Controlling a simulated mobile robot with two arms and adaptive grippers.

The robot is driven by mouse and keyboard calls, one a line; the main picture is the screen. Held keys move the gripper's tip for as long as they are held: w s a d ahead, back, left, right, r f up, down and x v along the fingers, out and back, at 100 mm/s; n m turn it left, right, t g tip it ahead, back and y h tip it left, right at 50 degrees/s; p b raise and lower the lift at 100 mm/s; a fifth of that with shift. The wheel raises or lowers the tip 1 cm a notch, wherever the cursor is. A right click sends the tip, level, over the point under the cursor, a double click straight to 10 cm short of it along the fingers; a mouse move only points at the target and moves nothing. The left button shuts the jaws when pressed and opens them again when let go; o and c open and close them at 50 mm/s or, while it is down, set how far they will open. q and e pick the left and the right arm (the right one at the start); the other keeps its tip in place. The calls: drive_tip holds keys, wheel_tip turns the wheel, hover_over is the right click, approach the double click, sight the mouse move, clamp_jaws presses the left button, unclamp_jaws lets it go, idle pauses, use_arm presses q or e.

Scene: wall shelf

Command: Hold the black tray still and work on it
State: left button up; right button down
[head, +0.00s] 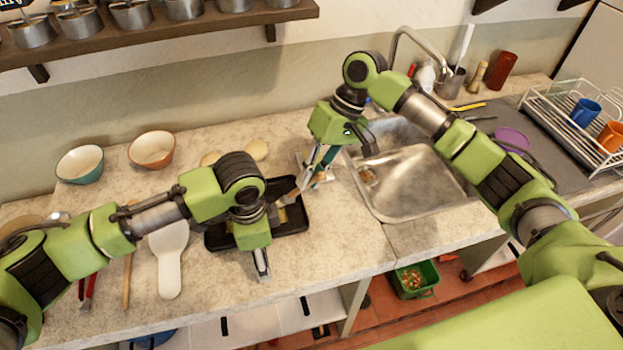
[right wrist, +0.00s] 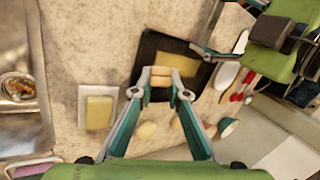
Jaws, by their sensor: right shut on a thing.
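The black tray (head: 215,240) lies on the counter below the bowls, with a flat yellowish slab (right wrist: 172,66) on it; the tray's dark rim also shows in the right wrist view (right wrist: 150,45). My left gripper (head: 263,270) points down at the tray's front edge and its arm covers part of the tray. My right gripper (right wrist: 160,84) is shut on a small tan piece (right wrist: 160,71), seen over the tray in the right wrist view. In the head view its fingers (head: 320,178) are right of the tray.
A white dish with a yellow block (right wrist: 98,112) is beside the tray. Round pale items (head: 257,149) and two bowls (head: 152,149) stand behind. A white paddle (head: 168,262) lies left, and the sink (head: 410,185) is right.

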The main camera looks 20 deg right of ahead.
drive_tip(key=shift+a, duration=7.35)
drive_tip(key=shift+w+d, duration=1.25)
drive_tip(key=shift+d, duration=6.45)
drive_tip(key=shift+a, duration=7.55)
wheel_tip(320, 180, up, 8)
drive_tip(key=shift+w, duration=0.15)
drive_tip(key=shift+a+r, duration=0.1)
